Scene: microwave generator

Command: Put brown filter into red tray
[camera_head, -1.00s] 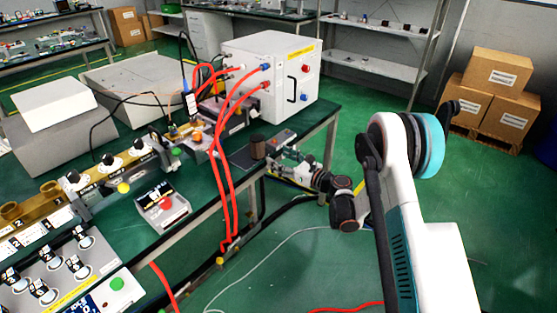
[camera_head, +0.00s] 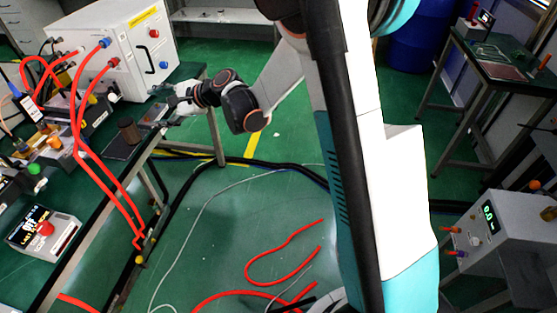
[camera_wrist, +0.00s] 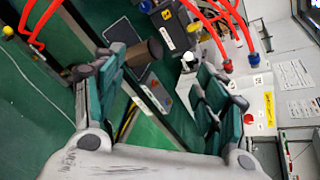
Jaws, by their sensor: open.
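A dark brown cylinder, the brown filter (camera_head: 128,130), stands upright on a black pad near the edge of the green bench. It also shows in the wrist view (camera_wrist: 145,52), by my left finger, apart from the palm. My gripper (camera_head: 168,106) is at the bench edge, just right of and beyond the filter in the head view. In the wrist view my gripper (camera_wrist: 160,85) has its fingers spread, with nothing held. A small flat reddish tray (camera_head: 503,71) lies on the table at the right; I cannot tell surely that it is the red tray.
A white box (camera_head: 125,45) with red hoses (camera_head: 95,150) stands on the green bench (camera_head: 75,230). A box with a red button (camera_head: 43,232) is nearer. A grey device (camera_head: 505,235) stands at lower right. Hoses and cables lie on the floor.

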